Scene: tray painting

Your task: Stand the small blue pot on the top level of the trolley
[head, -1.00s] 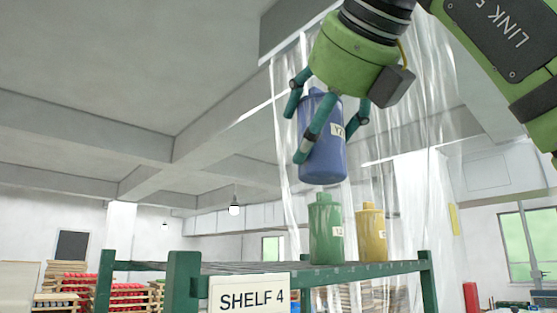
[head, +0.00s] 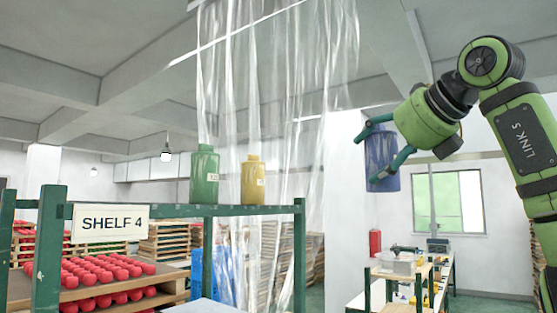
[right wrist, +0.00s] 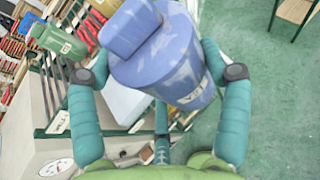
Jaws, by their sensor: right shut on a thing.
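The blue pot (head: 383,160) hangs in the air at the right of the head view, held in my right gripper (head: 370,158). Its fingers are closed around the pot's sides. In the right wrist view the pot (right wrist: 165,60) fills the space between the fingers, with its cap toward the upper left and a pale label on its side. A small green-framed stand with wooden levels (head: 408,272), which looks like the trolley, stands below the pot at the lower right. My left gripper is not in view.
The green rack signed SHELF 4 (head: 110,223) carries a green pot (head: 204,177) and a yellow pot (head: 253,181). Clear plastic strips (head: 330,60) hang behind it. Several red items (head: 105,270) lie on boards at left. A bench with equipment (head: 447,262) stands at lower right.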

